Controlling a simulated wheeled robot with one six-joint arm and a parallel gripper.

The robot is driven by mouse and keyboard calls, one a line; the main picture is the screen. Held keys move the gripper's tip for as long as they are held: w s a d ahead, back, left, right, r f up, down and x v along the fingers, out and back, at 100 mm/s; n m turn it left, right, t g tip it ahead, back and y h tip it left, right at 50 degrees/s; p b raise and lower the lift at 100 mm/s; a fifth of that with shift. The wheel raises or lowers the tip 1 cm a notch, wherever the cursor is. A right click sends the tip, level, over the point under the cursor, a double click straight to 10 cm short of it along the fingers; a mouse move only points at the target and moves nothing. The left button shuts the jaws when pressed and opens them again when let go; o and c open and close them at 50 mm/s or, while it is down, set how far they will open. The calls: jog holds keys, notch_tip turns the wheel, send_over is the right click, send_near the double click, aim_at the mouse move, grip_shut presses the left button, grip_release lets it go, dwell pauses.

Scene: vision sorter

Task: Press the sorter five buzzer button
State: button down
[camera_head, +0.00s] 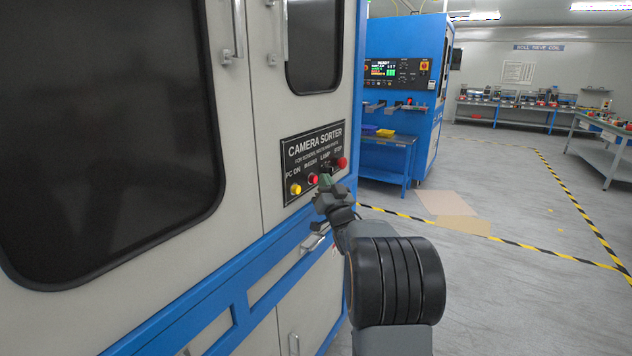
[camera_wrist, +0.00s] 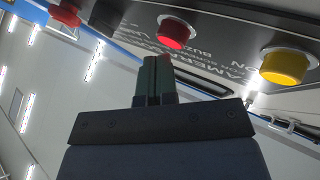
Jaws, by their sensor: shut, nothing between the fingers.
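The black CAMERA SORTER panel (camera_head: 310,147) is on the front of the tall grey and blue cabinet. It has a yellow button (camera_head: 295,189) at left, a red button (camera_head: 312,180) under the buzzer label, and a red stop button (camera_head: 342,162) at right. My gripper (camera_head: 325,181) is in front of the panel, just right of the buzzer button, and hides part of the lamp position. In the wrist view my gripper (camera_wrist: 156,62) is shut and empty, its green fingertips close to the red buzzer button (camera_wrist: 174,33); I cannot tell if they touch. The yellow button (camera_wrist: 284,66) is at right there.
Cabinet handles (camera_head: 316,241) stick out below the panel. Another blue machine (camera_head: 390,55) with a shelf stands behind at right. The grey floor (camera_head: 500,190) at right is open, marked with yellow-black tape (camera_head: 570,205). Benches stand at the far right.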

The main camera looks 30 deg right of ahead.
jog(key=shift+w+a, duration=0.2)
jog(key=shift+w, duration=0.15)
dwell(0.7)
jog(key=shift+s+b, duration=0.15)
jog(key=shift+b, duration=0.25)
jog(key=shift+s+d+b, duration=0.35)
jog(key=shift+s, duration=0.25)
jog(key=shift+s+d+b, duration=0.3)
jog(key=shift+s+d, duration=0.1)
jog(key=shift+s, duration=0.35)
jog(key=shift+s+d+b, duration=0.25)
jog(key=shift+s+d, duration=0.15)
jog(key=shift+s, duration=0.3)
jog(key=shift+s+d+b, duration=0.3)
jog(key=shift+s+d, duration=0.1)
jog(key=shift+s, duration=0.35)
